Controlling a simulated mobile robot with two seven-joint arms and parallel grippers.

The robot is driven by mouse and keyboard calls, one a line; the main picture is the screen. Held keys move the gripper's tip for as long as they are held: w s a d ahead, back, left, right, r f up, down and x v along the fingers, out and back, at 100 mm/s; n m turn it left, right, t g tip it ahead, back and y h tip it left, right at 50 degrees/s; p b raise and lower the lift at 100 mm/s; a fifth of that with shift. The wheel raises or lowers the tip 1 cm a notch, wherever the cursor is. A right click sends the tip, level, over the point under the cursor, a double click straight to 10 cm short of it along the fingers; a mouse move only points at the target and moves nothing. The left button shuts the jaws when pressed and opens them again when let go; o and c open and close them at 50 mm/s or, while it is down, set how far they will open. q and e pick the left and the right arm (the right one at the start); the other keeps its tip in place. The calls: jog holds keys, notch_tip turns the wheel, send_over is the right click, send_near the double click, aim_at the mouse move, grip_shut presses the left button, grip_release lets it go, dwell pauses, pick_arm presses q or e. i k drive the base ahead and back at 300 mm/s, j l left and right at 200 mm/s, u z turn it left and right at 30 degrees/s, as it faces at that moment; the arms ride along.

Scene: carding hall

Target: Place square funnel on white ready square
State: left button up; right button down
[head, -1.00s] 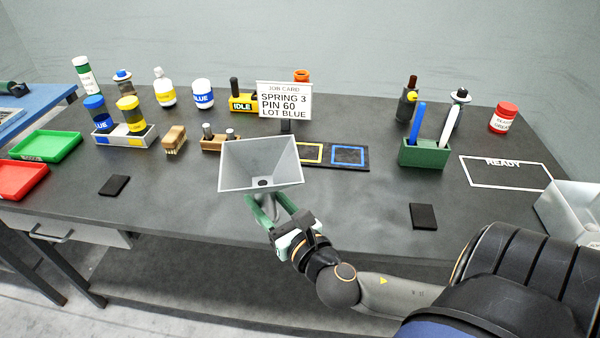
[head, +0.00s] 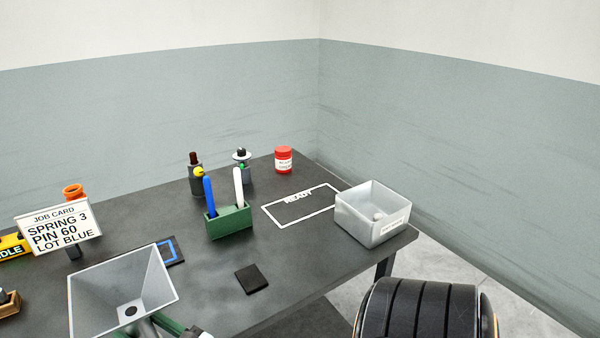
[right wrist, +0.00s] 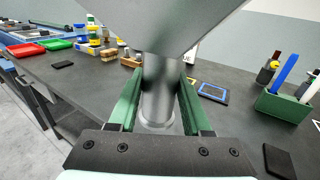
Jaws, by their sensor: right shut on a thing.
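The square funnel (head: 122,292) is grey metal with a wide square mouth facing up, at the lower left of the head view. My right gripper (right wrist: 158,112) is shut on its round spout, with a green finger on each side in the right wrist view. The funnel is held above the table. The white ready square (head: 301,206) is a white outline marked READY on the dark table, near the far right corner. It looks empty inside. My left gripper is not in view.
A grey bin (head: 372,214) stands just right of the ready outline. A green holder (head: 229,222) with a blue and a white tool stands left of it. A red-lidded jar (head: 283,160) is behind. A black pad (head: 252,279) lies in front. A job card (head: 58,229) stands left.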

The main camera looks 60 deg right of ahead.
aim_at(306, 204)
jog(key=l+z, duration=0.2)
jog(key=z, duration=0.2)
jog(key=i+l+z, duration=0.15)
jog(key=z, duration=0.25)
jog(key=i+l, duration=0.45)
jog(key=i, duration=0.1)
